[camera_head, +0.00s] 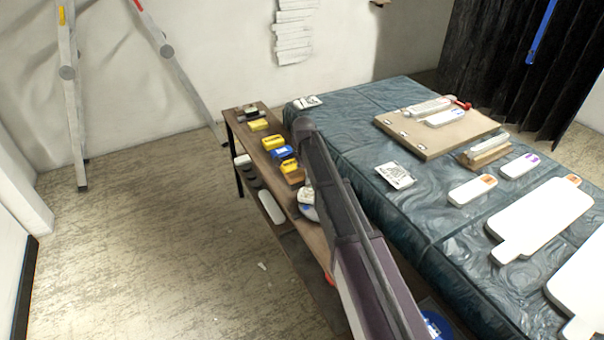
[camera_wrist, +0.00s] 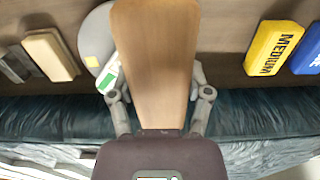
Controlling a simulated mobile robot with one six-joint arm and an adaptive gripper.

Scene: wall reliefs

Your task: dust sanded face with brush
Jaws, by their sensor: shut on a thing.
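In the wrist view, my gripper (camera_wrist: 160,95) is shut on a long, smooth wooden piece (camera_wrist: 155,55), wide at the far end and narrower toward my palm. It looks like the brush's wooden body; no bristles show. In the head view my arm crosses the shelf and hides the gripper and this piece. White panels (camera_head: 541,217) lie on the blue-green covered table (camera_head: 360,110), and a wooden board (camera_head: 425,152) bears small pale pieces (camera_head: 446,118). I cannot tell which surface is the sanded face.
A narrow wooden shelf unit (camera_head: 262,150) along the table's left side carries yellow blocks (camera_head: 273,142) and a blue one (camera_head: 282,153). In the wrist view, a yellow block marked MEDIUM (camera_wrist: 274,48) and a tan block (camera_wrist: 50,54) flank the gripper.

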